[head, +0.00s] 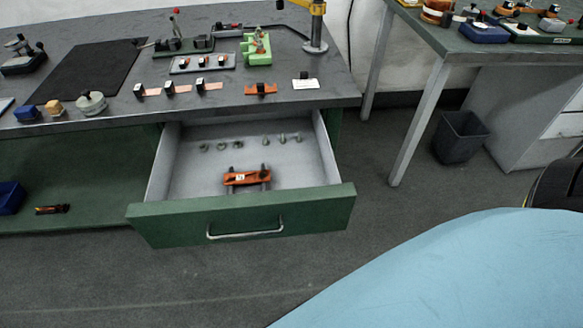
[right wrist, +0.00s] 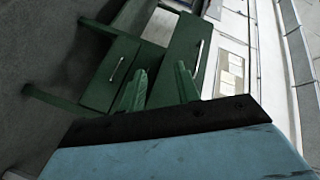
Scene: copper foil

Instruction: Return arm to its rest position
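A large light blue part of my own body (head: 470,275) fills the lower right of the head view; no fingers show on it there. In the right wrist view my right gripper (right wrist: 158,90) has two green fingers standing apart, with nothing visible between them. Beyond the fingers is green furniture (right wrist: 110,72) with a drawer front, seen tilted. My left arm and left gripper show in neither view.
A green-fronted drawer (head: 180,228) stands pulled out below the grey workbench (head: 340,95), holding an orange object (head: 247,178) and several small metal parts. A second table (head: 440,62) stands at the right, with a dark bin (head: 461,137) beneath. Floor before the drawer is clear.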

